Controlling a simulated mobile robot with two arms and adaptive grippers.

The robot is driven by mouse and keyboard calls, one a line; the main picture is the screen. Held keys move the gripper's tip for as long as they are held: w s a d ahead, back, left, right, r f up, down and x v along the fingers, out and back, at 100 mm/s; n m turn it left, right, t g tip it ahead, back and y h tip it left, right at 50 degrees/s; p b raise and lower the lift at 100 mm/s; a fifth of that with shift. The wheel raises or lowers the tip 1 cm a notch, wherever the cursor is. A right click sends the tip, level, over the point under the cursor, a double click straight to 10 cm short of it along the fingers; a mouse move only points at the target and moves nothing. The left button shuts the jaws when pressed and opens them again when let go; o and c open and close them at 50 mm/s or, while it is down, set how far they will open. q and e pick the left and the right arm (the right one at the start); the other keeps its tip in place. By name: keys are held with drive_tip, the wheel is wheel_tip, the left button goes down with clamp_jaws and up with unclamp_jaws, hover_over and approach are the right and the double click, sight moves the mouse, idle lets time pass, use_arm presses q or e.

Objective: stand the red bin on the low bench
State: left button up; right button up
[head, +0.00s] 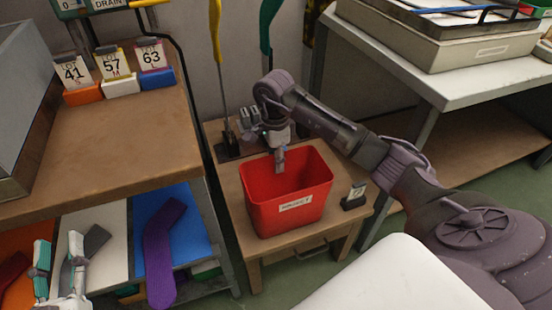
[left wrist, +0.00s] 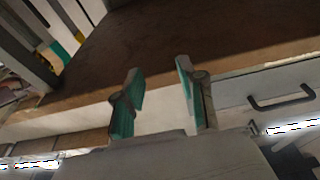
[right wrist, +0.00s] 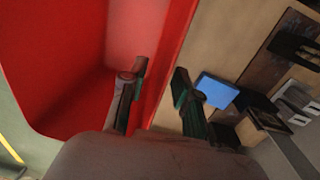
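The red bin (head: 262,212) stands upright and looks empty on the low wooden bench (head: 232,200), its white label facing front. My right gripper (head: 279,158) is at the bin's back rim, fingers pointing down. In the right wrist view the gripper (right wrist: 160,72) has one finger inside the red bin (right wrist: 60,65) and one outside. The fingers are apart with the bin wall between them, so it looks open around the rim. My left gripper (head: 60,262) is open and empty at the lower left, away from the bin; it also shows in the left wrist view (left wrist: 158,75).
A small black holder with a card (head: 354,196) stands on the bench right of the bin. A yellow-handled tool (head: 217,40) and a green one (head: 267,35) stand behind. A wooden shelf unit (head: 130,120) is at left, a white table (head: 440,75) at right.

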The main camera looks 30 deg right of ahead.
use_arm(q)
drive_tip(key=s+a+f+g+y+p, duration=0.1)
drive_tip(key=s+f+g+p, duration=0.1)
drive_tip(key=f+g, duration=0.3)
drive_tip(key=s+a+f+g+y+p, duration=0.1)
drive_tip(key=s+a+f+g+y, duration=0.1)
drive_tip(key=f, duration=0.7)
drive_tip(key=s+g, duration=0.1)
drive_tip(key=g, duration=0.1)
drive_tip(key=shift+a+g+p, duration=0.25)
drive_tip(key=shift+g+p, duration=0.1)
drive_tip(key=shift+g, duration=0.05)
use_arm(e)
wheel_tip(320, 180, up, 12)
drive_tip(key=shift+w, duration=0.35)
